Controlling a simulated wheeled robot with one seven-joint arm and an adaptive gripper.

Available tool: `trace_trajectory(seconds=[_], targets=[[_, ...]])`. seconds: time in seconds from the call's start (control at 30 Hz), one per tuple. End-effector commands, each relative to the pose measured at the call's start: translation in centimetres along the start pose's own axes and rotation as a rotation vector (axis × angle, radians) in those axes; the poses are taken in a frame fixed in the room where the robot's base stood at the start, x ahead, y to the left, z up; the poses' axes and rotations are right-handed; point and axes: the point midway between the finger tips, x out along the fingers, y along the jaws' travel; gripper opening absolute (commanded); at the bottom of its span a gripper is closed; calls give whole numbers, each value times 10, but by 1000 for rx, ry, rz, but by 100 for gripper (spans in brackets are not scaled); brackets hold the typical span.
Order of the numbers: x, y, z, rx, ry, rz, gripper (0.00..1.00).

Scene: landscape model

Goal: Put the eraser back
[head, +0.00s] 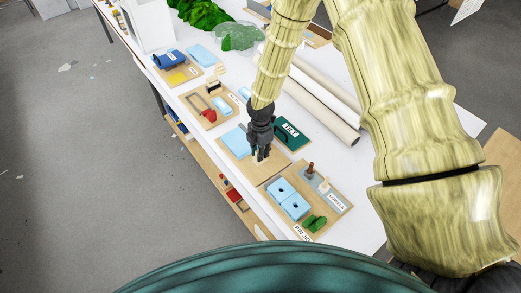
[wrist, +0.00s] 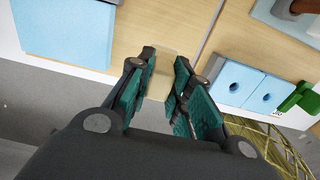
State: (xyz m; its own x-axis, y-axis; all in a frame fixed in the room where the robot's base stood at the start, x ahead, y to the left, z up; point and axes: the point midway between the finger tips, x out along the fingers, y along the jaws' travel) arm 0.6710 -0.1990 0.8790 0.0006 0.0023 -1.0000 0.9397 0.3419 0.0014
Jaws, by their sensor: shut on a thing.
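My gripper (head: 262,156) is low over the wooden board (head: 262,172) near the middle of the table. In the wrist view my gripper (wrist: 165,60) has its fingers close together around a small pale tan piece (wrist: 161,77), probably the eraser. The piece nearly matches the board, so its outline is unclear. I cannot tell whether it touches the board. A light blue pad (head: 235,142) lies left of the fingers, and a dark green block with a white label (head: 291,130) lies to their right.
The nearer board holds two light blue blocks (head: 288,199), a green piece (head: 314,223) and a grey plate (head: 327,190) with upright pegs. Long pale tubes (head: 325,110) lie to the right. Another board (head: 209,107) holds a red piece. The table's left edge is close.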

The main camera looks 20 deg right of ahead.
Motion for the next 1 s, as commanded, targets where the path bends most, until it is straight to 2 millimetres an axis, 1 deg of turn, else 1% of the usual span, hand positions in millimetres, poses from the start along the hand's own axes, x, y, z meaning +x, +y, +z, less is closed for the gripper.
trace_trajectory(seconds=[0.1, 0.6, 0.8, 1.0], targets=[[8, 0, 0, 0, 0, -1, 0], [34, 0, 0, 0, 0, -1, 0], [42, 0, 0, 0, 0, -1, 0], [45, 0, 0, -1, -1, 0, 0]])
